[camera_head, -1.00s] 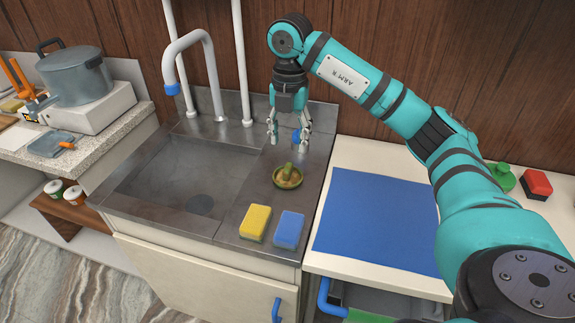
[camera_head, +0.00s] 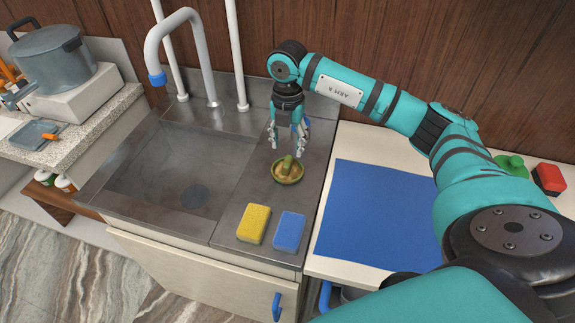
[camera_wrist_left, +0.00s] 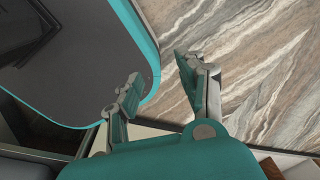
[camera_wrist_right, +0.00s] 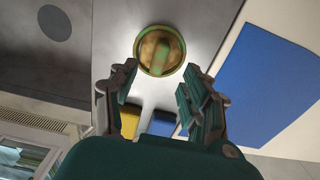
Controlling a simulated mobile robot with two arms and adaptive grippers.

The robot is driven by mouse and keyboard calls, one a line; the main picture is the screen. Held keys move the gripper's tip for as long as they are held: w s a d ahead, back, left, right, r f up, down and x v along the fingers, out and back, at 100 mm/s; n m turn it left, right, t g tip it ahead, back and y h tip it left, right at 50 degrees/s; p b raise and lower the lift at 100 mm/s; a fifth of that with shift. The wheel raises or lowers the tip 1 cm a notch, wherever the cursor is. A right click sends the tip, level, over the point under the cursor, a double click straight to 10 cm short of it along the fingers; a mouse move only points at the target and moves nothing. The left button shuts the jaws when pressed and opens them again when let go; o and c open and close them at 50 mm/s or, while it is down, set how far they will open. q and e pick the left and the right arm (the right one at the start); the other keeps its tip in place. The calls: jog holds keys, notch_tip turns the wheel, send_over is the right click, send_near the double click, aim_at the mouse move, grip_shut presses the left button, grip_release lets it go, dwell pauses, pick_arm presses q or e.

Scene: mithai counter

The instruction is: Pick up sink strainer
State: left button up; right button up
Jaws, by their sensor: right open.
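The sink strainer (camera_head: 287,172) is a small round brass-coloured dish with a green upright grip. It sits on the steel drainboard to the right of the sink basin. My right gripper (camera_head: 287,150) points down just behind it, open and empty. In the right wrist view the strainer (camera_wrist_right: 159,50) lies just past the tips of my right gripper (camera_wrist_right: 158,85), roughly centred between the fingers and apart from them. My left gripper (camera_wrist_left: 155,85) is open and empty in the left wrist view, over the floor, away from the strainer.
A yellow sponge (camera_head: 254,224) and a blue sponge (camera_head: 289,232) lie in front of the strainer. The sink basin (camera_head: 165,170) and faucet (camera_head: 180,22) are left. A blue mat (camera_head: 375,215) covers the right counter. A pot (camera_head: 50,60) stands far left.

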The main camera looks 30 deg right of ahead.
aim_at(288, 161)
notch_tip(288, 161, down, 2)
jog(key=shift+s+f+p, duration=0.1)
jog(key=shift+f+p, duration=0.3)
jog(key=shift+p, duration=0.15)
notch_tip(288, 161, down, 4)
jog(key=shift+r+p, duration=0.2)
jog(key=shift+p, duration=0.45)
jog(key=shift+f, duration=0.3)
pick_arm(q)
jog(key=r, duration=0.1)
jog(key=w+r, duration=0.1)
jog(key=shift+w+d+r, duration=0.3)
jog(key=shift+d+r, duration=0.05)
pick_arm(e)
grip_shut()
